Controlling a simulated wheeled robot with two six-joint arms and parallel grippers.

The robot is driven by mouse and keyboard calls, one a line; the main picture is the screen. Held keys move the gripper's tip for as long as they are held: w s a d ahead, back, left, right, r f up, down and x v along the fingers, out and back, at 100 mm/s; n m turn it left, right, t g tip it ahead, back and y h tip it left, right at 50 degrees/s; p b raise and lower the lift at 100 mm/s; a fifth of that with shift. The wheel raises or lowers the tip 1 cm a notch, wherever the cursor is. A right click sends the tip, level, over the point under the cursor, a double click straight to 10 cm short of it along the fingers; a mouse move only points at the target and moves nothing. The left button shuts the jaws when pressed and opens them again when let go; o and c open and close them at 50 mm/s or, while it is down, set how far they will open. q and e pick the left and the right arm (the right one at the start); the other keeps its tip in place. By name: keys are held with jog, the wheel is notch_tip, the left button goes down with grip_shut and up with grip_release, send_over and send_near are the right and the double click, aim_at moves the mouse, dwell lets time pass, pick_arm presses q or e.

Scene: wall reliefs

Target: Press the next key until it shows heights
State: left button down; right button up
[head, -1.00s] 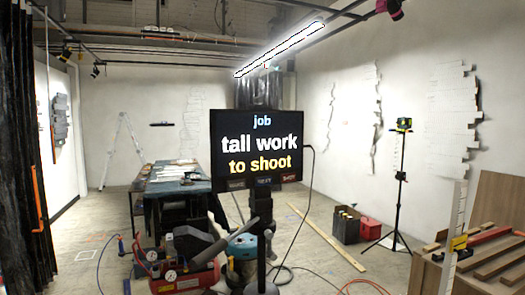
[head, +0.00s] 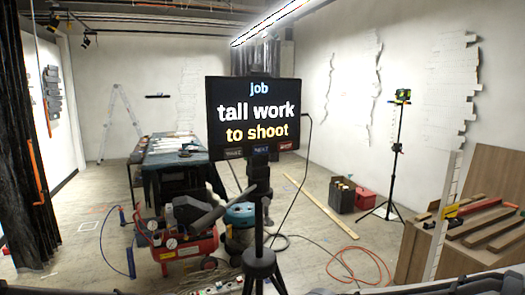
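A black screen (head: 253,112) on a dark tripod (head: 259,230) stands in the middle of the head view, facing me. It reads "job" in light blue, "tall work" in white and "to shoot" in yellow. A row of small keys runs along its lower edge: a dark one with pale lettering at left (head: 233,154), a blue-lettered one in the middle (head: 267,149) and a red one at right (head: 286,146). Their lettering is too small to read surely. Neither gripper can be made out; only dark parts, perhaps my arms, show along the bottom edge.
A red compressor (head: 182,247) and a teal-topped vacuum (head: 240,214) stand behind the tripod. A cloth-covered work table (head: 150,165) is behind left. An orange hose (head: 357,268) lies on the floor at right. Timber boards (head: 480,228) and a laser tripod (head: 396,150) stand right.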

grip_shut()
dwell(1.8)
